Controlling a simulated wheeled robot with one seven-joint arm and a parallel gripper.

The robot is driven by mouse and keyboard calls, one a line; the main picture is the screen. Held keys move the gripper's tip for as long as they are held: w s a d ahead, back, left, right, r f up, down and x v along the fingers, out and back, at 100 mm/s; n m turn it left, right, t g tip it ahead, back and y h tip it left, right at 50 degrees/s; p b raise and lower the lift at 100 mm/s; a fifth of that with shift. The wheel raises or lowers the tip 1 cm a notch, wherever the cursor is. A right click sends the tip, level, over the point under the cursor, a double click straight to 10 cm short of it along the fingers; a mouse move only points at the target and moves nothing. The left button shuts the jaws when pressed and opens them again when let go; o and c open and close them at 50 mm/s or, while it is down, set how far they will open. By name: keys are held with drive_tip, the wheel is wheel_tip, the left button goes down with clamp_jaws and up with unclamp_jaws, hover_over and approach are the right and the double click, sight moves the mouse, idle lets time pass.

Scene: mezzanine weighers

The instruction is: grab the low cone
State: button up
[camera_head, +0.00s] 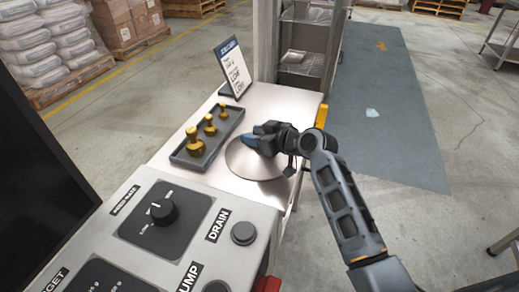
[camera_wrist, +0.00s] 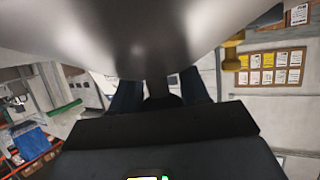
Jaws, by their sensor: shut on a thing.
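The low cone (camera_head: 248,165) is a wide, shallow, shiny metal cone near the right edge of the pale worktop. In the wrist view its metal surface (camera_wrist: 90,35) fills the top of the picture. My gripper (camera_head: 262,140) is at the cone's top, reaching in from the right, with blue fingertips. In the wrist view my gripper (camera_wrist: 158,88) has its two fingers either side of a dark, narrow part under the shiny surface. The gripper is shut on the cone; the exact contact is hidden. I cannot tell if the cone is lifted clear of the worktop.
A dark tray (camera_head: 185,160) with brass weights (camera_head: 195,142) stands just left of the cone. A sign (camera_head: 232,68) stands behind it. A control panel (camera_head: 160,225) with a knob and buttons is in front. A metal shelf rack (camera_head: 300,50) rises behind the worktop.

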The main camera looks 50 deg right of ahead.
drive_tip(key=shift+s+f, duration=0.15)
drive_tip(key=shift+f, duration=0.2)
clamp_jaws()
